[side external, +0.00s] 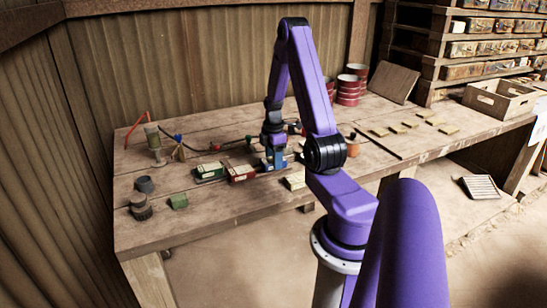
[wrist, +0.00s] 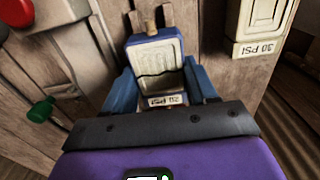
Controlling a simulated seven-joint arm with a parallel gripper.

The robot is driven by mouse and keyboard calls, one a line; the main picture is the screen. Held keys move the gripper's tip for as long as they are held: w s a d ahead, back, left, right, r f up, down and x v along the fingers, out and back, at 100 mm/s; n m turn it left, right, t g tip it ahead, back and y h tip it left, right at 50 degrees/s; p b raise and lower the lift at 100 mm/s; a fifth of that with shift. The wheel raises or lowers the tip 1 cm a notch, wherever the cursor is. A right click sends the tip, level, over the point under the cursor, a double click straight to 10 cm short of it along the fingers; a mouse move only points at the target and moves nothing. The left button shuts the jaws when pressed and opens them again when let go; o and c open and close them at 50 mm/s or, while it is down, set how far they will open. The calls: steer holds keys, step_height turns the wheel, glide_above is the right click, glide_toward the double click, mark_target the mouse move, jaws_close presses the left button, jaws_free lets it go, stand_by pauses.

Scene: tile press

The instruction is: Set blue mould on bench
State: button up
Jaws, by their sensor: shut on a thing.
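The blue mould (wrist: 150,40) has a blue rim around a pale, ribbed face with a dark wavy line across it, and a small tan knob at its far end. A label with upside-down print shows at its near end. My gripper (wrist: 158,84) is shut on the blue mould, with one blue finger on each side. In the side view my gripper (side external: 275,149) is over the middle of the bench (side external: 235,210), and the blue mould (side external: 272,160) shows small and partly hidden below it. I cannot tell whether the mould touches the bench top.
A green mould (side external: 208,172) and a red mould (side external: 241,174) lie left of my gripper. A pale block (wrist: 255,20) labelled 30 PSI is on the right in the wrist view. Red tins (side external: 349,88) stand behind. The front of the bench is mostly clear.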

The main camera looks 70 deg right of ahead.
steer(key=shift+f, duration=0.35)
stand_by(0.5)
steer(key=o, duration=1.4)
steer(key=shift+c, duration=0.2)
step_height(320, 180, up, 17)
steer(key=w+a+n, duration=0.1)
steer(key=w+a, duration=0.2)
steer(key=a, duration=0.9)
steer(key=w+a+n, duration=0.1)
steer(key=w+a, duration=0.1)
steer(key=a, duration=1)
steer(key=s+a+n, duration=0.1)
steer(key=s+a, duration=1.5)
steer(key=s, duration=0.2)
steer(key=shift+a+f+n, duration=0.25)
steer(key=shift+n, duration=0.05)
